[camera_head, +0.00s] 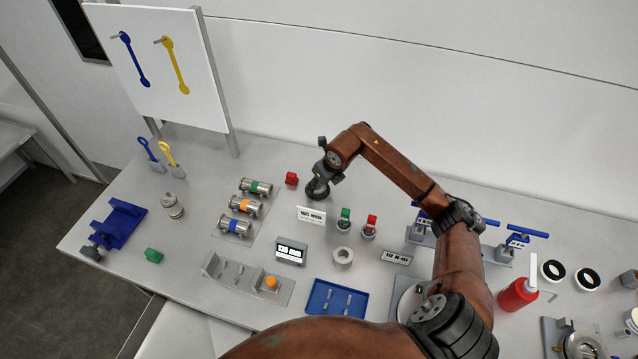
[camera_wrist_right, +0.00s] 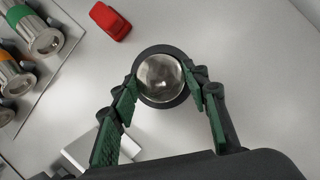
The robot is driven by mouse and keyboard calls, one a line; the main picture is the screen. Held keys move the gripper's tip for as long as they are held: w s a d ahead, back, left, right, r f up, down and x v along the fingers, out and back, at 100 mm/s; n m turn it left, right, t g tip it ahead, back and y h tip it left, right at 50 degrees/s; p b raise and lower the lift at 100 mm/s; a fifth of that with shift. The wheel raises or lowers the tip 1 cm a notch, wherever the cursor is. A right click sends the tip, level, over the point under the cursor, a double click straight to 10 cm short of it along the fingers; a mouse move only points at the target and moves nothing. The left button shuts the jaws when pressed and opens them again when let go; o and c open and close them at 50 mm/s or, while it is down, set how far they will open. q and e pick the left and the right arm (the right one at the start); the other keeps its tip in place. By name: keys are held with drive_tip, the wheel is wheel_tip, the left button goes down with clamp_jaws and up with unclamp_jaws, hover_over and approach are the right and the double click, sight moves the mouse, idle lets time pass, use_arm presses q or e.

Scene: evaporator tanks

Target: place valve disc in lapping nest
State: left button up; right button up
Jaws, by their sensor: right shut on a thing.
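My right gripper (camera_head: 322,172) reaches down to the table behind the white sign. In the wrist view its green-padded fingers (camera_wrist_right: 162,84) are shut on the shiny round metal valve disc (camera_wrist_right: 160,78), one finger on each side. The dark round lapping nest (camera_wrist_right: 150,50) shows as a ring around the disc. In the head view the nest (camera_head: 317,191) sits directly under the gripper, and the disc is hidden there. I cannot tell whether the disc rests on the nest's floor or is held just above it. My left gripper is not in view.
A red block (camera_head: 291,179) stands close to the left of the nest. A white sign (camera_head: 311,215) stands in front. Several banded metal cylinders (camera_head: 244,206) lie to the left. Green and red capped pieces (camera_head: 370,226) stand to the right. The table behind the nest is clear.

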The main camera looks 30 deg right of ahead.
drive_tip(key=shift+f, duration=0.4)
drive_tip(key=shift+f+b, duration=0.15)
drive_tip(key=shift+b, duration=0.25)
drive_tip(key=o, duration=1.6)
drive_tip(key=shift+r+p, duration=0.45)
drive_tip(key=shift+r, duration=0.1)
drive_tip(key=v, duration=1.2)
drive_tip(key=shift+r, duration=0.1)
